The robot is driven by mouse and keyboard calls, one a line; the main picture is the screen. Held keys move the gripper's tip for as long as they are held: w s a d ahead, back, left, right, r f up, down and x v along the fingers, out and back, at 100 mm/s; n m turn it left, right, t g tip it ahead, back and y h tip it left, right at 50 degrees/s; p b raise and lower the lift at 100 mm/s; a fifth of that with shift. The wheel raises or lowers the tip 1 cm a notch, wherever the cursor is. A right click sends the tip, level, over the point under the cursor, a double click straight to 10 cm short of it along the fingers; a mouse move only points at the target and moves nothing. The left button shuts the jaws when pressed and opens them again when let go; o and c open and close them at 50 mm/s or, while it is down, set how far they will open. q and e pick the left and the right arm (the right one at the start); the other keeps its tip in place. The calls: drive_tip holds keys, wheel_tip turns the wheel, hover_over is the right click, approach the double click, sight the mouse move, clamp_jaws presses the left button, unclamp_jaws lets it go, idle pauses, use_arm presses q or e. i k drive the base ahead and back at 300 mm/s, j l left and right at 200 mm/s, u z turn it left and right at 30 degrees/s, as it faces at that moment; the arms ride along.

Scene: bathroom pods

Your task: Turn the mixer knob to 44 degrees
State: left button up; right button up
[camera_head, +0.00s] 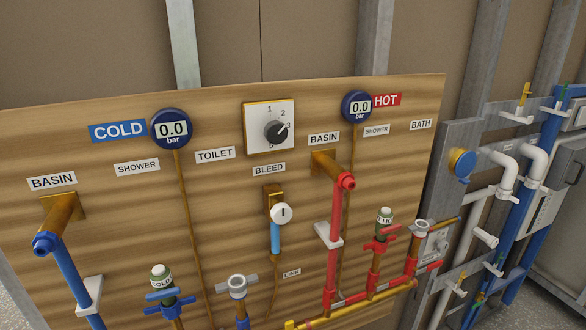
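No knob in view is labelled as a mixer. A black rotary knob (275,132) sits on a white square dial plate (258,112) with a yellow edge, at the upper middle of the wooden board. Its white pointer line points up and to the right, near the 3; part of the numbering is hidden behind the knob. A white round knob (282,213) with a short dark mark sits under the BLEED label, above a blue pipe. No degree readout is in view. Neither of my grippers is in view.
The wooden board (110,215) carries a COLD gauge (172,128) and a HOT gauge (356,107), both reading 0.0 bar. Blue pipe (72,270) and red pipe (334,250) stick out in front. A grey frame with more pipes stands at right.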

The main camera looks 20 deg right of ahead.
sight(442, 247)
drive_tip(key=z, duration=1.6)
